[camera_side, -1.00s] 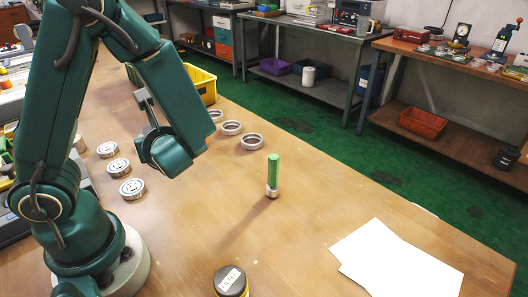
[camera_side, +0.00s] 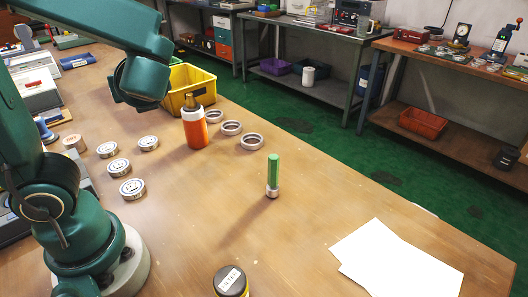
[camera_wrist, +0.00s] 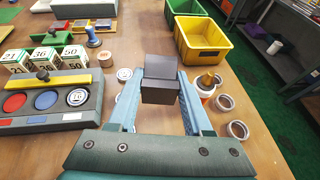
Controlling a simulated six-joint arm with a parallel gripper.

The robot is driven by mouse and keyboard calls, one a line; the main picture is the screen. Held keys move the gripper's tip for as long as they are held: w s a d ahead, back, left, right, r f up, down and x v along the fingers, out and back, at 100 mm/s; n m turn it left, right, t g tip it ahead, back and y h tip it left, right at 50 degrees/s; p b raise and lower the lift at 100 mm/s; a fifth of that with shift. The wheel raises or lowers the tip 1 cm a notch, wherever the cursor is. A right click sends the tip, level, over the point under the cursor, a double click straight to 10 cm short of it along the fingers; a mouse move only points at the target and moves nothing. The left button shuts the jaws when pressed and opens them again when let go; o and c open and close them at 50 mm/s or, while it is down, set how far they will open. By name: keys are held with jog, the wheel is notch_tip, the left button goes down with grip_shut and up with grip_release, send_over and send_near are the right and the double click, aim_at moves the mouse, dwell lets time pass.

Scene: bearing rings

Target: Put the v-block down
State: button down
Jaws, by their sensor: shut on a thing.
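The v-block (camera_wrist: 162,78) is a dark grey block in the wrist view. My gripper (camera_wrist: 160,98) is shut on it, with one pale blue finger on each side. The block's underside is hidden, so I cannot tell its height above the table from this view. In the side view my wrist hangs over the far left part of the table, left of the yellow bin. The fingers and the v-block are hidden there behind my arm.
Ahead are a yellow bin (camera_wrist: 203,42) and a green bin (camera_wrist: 186,8). An orange bottle (camera_side: 194,132), pale rings (camera_side: 231,128) and several bearings (camera_side: 132,189) stand nearby. A panel with coloured discs (camera_wrist: 46,100) lies left. Bare wood shows around the green-handled tool (camera_side: 273,172).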

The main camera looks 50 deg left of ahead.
jog(key=shift+s+d+r+g, duration=0.1)
jog(key=shift+s+r+g, duration=0.1)
jog(key=shift+g, duration=0.1)
jog(key=shift+s+d+f+n+g, duration=0.3)
jog(key=shift+s+f+n+g, duration=0.35)
jog(key=shift+f+n+g, duration=0.2)
jog(key=s+d+f+n+g+h, duration=0.3)
jog(key=d+f+n+g+h, duration=0.1)
jog(key=d+n+g+h, duration=0.3)
jog(key=s+d+f+n+g+h, duration=0.2)
jog(key=d+f+n+g+h, duration=0.15)
jog(key=d+n+g, duration=0.5)
jog(key=w+d+r+n+t+h, duration=0.45)
jog(key=w+n+t+h, duration=0.35)
jog(key=n, duration=0.3)
jog(key=w+d+r+n+t+h, duration=0.45)
jog(key=w+n+t+h, duration=0.25)
jog(key=w+n+h, duration=0.25)
jog(key=y, duration=0.1)
send_over(306, 270)
jog(key=shift+n, duration=0.25)
notch_tip(306, 270, down, 17)
jog(key=shift+a+f, duration=0.1)
jog(key=shift+f, duration=2)
